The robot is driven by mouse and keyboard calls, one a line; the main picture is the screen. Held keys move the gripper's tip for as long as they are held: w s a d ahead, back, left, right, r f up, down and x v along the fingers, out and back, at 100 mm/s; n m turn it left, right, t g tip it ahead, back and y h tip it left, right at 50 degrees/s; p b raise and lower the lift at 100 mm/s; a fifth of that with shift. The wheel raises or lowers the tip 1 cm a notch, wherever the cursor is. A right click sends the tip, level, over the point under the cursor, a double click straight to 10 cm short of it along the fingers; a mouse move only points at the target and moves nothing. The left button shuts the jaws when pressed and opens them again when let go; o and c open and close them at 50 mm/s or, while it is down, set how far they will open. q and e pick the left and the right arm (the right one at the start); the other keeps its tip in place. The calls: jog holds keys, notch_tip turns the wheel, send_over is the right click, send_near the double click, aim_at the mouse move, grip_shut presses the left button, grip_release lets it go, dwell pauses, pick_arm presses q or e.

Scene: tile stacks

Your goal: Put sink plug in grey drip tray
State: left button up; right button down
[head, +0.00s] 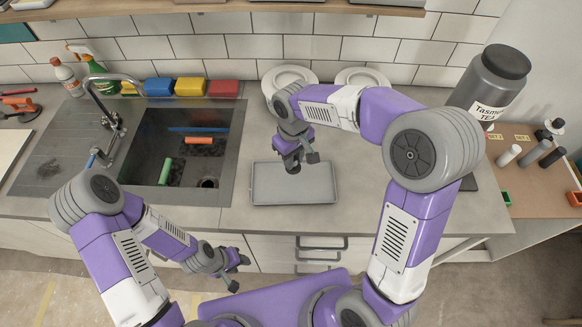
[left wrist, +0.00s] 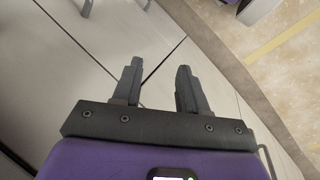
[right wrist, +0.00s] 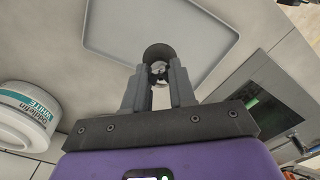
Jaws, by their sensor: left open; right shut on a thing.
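The grey drip tray (head: 262,190) lies flat on the counter just right of the sink, and its surface also shows in the right wrist view (right wrist: 112,32). My right gripper (head: 302,160) hangs over the upper part of the tray. In the right wrist view it is shut on the dark round sink plug (right wrist: 158,52), held between its fingertips. The plug appears above the tray; the gap between them is hard to judge. My left gripper (head: 238,268) is open and empty in front of the counter, low by the cabinet fronts; its apart fingers show in the left wrist view (left wrist: 158,85).
The sink (head: 226,130) on the left holds an orange and a green item. Blue, yellow and red sponges (head: 190,87) line its back edge. A large tea canister (head: 488,85) stands to the right.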

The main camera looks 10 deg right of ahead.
notch_tip(320, 180, down, 2)
jog(key=shift+s+f, duration=0.1)
jog(key=shift+f, duration=0.1)
jog(key=shift+f+b, duration=0.55)
jog(key=shift+f, duration=1.95)
jog(key=shift+f, duration=0.15)
jog(key=c, duration=0.9)
grip_release()
jog(key=shift+r, duration=0.3)
notch_tip(320, 180, up, 12)
jog(key=shift+f+p, duration=0.15)
jog(key=shift+p, duration=0.9)
